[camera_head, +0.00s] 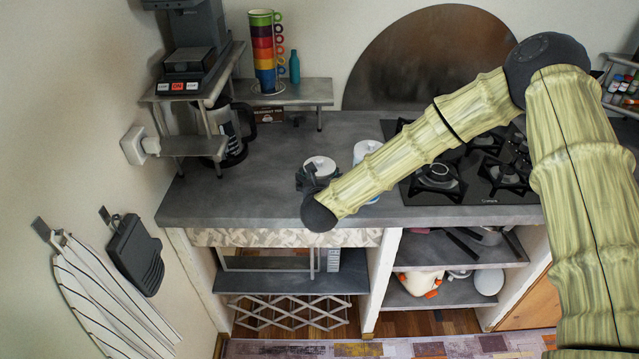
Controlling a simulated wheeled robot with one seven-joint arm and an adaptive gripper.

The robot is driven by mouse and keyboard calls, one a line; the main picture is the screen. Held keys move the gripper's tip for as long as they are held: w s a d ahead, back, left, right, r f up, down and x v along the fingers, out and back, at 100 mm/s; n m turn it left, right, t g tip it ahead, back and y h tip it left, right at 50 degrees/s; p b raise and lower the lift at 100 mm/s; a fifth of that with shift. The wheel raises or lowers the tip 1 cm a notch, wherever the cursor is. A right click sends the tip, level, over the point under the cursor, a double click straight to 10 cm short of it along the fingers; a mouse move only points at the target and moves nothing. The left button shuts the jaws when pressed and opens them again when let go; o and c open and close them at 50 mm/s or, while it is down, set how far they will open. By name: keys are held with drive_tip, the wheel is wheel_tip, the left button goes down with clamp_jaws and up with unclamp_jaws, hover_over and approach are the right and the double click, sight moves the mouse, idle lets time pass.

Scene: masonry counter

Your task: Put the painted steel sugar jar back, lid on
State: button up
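A white round-topped jar or lid (321,164) shows at the end of my arm, over the front middle of the counter. My gripper (311,180) is dark and sits right at it, mostly hidden by my wrist. I cannot tell whether the fingers are closed on it or only beside it. A second white jar (366,152) with a light lid stands just to the right, its lower part hidden behind my forearm. I cannot tell which one is the sugar jar.
The grey counter (240,195) is clear to the left of my gripper. A gas hob (440,180) lies to the right, partly under my arm.

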drive_tip(key=shift+w+f+p, duration=0.1)
drive_tip(key=shift+f+p, duration=1)
drive_tip(key=shift+f, duration=0.65)
drive_tip(key=shift+f+b, duration=0.2)
drive_tip(key=shift+b, duration=0.15)
drive_tip(key=o, duration=1.3)
drive_tip(key=shift+c, duration=0.2)
drive_tip(key=shift+r, duration=0.1)
drive_tip(key=shift+r, duration=0.1)
drive_tip(key=shift+s, duration=0.3)
drive_tip(key=b+v, duration=0.4)
drive_tip(key=v, duration=0.7)
drive_tip(key=shift+s+r, duration=0.15)
drive_tip(key=shift+s, duration=0.1)
